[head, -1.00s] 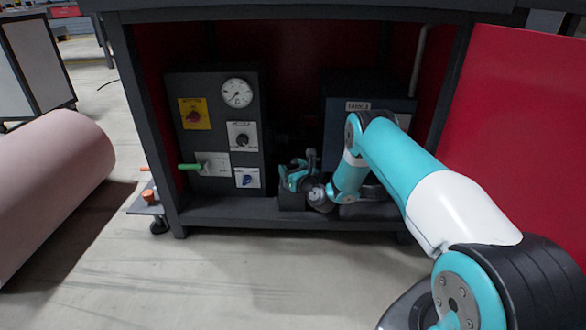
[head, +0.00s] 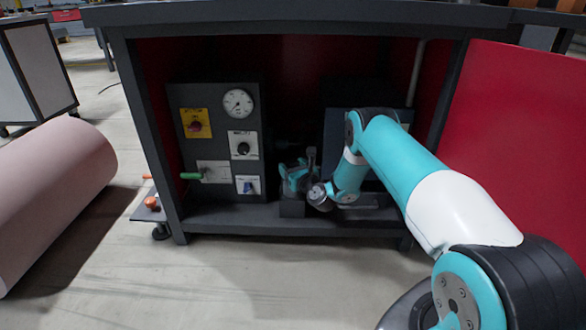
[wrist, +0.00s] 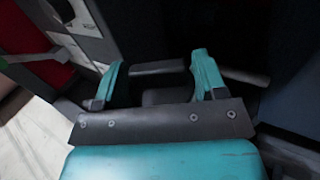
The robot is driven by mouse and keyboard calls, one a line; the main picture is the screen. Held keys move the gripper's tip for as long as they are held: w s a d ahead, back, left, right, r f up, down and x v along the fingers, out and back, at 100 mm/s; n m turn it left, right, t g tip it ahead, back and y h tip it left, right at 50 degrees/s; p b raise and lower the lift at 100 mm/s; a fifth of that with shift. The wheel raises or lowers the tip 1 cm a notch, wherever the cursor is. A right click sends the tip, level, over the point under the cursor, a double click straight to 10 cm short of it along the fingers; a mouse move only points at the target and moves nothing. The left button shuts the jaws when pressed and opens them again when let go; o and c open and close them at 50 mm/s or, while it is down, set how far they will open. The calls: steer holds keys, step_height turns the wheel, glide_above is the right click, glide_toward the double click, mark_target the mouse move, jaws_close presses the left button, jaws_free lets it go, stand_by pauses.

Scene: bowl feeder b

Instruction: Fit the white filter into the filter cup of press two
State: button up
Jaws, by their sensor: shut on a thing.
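My gripper (head: 297,178) is low inside the cabinet, just above a dark block (head: 292,208) on its floor. In the wrist view, the two teal fingers of my gripper (wrist: 158,70) stand apart, shut on a dark grey part (wrist: 163,95) between them. Its shape is hard to make out in the shade. I cannot pick out a white filter in either view. I cannot tell which thing is the filter cup of press two; my arm covers part of the dark unit (head: 338,125) at the right.
A control panel (head: 218,140) with a gauge, knobs and a green handle (head: 191,176) stands left of my gripper. The cabinet's floor (head: 240,217) has a front lip. A red panel (head: 520,150) stands at the right. A pink roll (head: 55,195) lies outside, left.

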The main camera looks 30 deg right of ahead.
steer(key=shift+r+p, duration=0.35)
steer(key=shift+r, duration=0.25)
steer(key=shift+w+r+b, duration=0.1)
steer(key=shift+r+b, duration=0.15)
steer(key=shift+b, duration=0.35)
step_height(320, 180, up, 4)
steer(key=b, duration=0.4)
steer(key=shift+r, duration=0.5)
steer(key=shift+r+p, duration=0.2)
steer(key=shift+p, duration=0.15)
